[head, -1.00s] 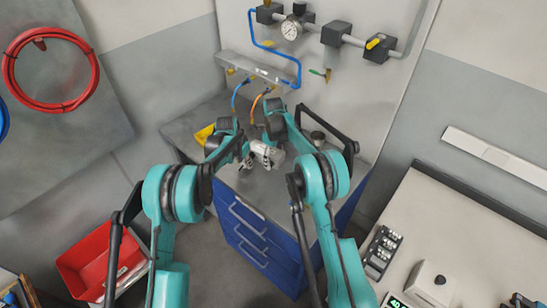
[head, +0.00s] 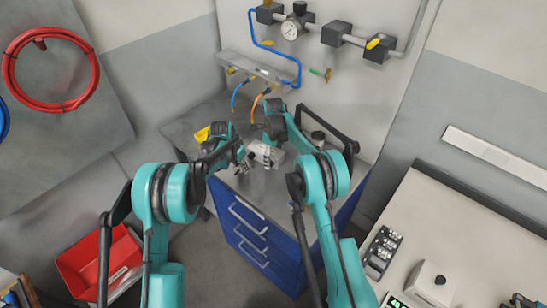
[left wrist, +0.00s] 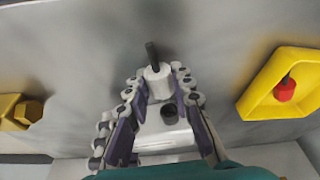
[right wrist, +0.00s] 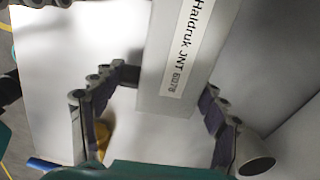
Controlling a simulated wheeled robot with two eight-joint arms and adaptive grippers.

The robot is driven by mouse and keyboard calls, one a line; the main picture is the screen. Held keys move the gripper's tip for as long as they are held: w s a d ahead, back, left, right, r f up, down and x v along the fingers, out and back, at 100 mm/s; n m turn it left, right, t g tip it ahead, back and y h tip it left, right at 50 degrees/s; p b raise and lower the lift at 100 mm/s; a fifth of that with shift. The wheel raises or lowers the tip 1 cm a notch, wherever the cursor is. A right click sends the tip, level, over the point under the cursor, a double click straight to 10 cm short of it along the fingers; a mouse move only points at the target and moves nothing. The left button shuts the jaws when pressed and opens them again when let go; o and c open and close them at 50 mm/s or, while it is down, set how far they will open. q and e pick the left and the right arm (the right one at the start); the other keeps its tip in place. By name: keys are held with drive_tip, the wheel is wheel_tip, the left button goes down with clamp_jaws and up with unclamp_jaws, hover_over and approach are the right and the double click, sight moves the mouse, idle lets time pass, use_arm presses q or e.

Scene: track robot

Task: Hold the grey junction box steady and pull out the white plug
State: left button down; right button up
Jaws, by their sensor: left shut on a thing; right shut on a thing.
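The grey junction box (head: 264,152) is on the grey worktop of the blue drawer cabinet. It fills the top middle of the right wrist view (right wrist: 185,55), with a printed label on its face. My right gripper (right wrist: 170,90) is shut on the box, one finger on each side. My left gripper (left wrist: 156,80) is shut on the white plug (left wrist: 158,84), a short white cylinder with a dark cable rising from it. A dark round spot shows just below the plug. In the head view my left gripper (head: 243,165) is left of the box; the plug is too small to make out there.
A yellow tray (left wrist: 276,85) with a red-topped item lies right of the plug in the left wrist view. A yellow six-sided piece (left wrist: 28,111) is at the left. Blue and orange hoses and a manifold (head: 255,70) are behind the worktop (head: 185,128).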

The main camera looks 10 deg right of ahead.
use_arm(q)
drive_tip(key=shift+r, duration=4)
use_arm(e)
drive_tip(key=o, duration=1.4)
